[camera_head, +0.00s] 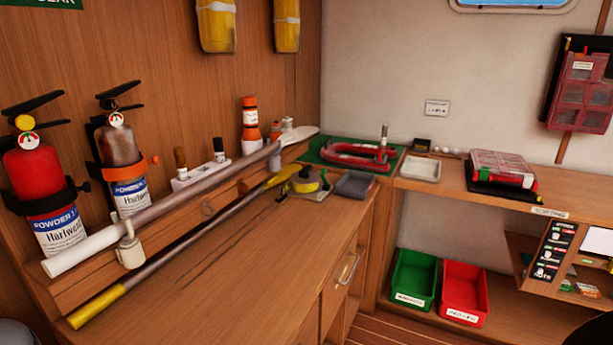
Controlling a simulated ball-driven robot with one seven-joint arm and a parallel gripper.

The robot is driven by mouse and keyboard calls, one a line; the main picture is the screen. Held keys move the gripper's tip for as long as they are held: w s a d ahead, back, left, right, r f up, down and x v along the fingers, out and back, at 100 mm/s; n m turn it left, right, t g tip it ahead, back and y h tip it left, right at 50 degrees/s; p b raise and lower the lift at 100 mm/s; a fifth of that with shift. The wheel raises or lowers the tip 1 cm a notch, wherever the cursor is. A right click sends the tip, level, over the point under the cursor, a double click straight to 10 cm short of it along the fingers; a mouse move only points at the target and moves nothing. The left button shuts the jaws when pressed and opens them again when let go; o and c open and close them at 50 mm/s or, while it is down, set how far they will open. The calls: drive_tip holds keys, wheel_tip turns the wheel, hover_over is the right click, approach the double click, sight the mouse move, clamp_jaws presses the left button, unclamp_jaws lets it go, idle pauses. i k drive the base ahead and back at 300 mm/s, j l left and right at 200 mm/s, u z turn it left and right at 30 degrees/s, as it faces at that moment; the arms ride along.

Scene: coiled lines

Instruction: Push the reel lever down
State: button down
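A small yellow reel (305,182) with a dark top sits on a pale base near the far right end of the wooden counter. A small dark part sticks out at its left side; I cannot tell if it is the lever or how it is set. Behind it, a red looped item (350,156) lies on a green mat (316,146). An upright grey handle (384,133) stands at the red item's right end. I cannot tell which of these is the reel lever. My gripper is not in view.
A long yellow-ended pole (190,250) and a white-ended shaft (180,205) lie along the counter's left side. A grey folded cloth (354,185) lies right of the reel. Fire extinguishers (42,188) hang left. The counter's front middle is clear.

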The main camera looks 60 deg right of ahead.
sight(324, 170)
drive_tip(key=l, duration=0.45)
drive_tip(key=i+l+z, duration=0.15)
drive_tip(key=l, duration=0.75)
drive_tip(key=i+l+z, duration=0.15)
drive_tip(key=l, duration=0.3)
drive_tip(key=i+l, duration=0.1)
drive_tip(key=l, duration=0.35)
drive_tip(key=i+l+z, duration=0.1)
drive_tip(key=l, duration=0.35)
drive_tip(key=i+l+z, duration=0.1)
drive_tip(key=l, duration=0.35)
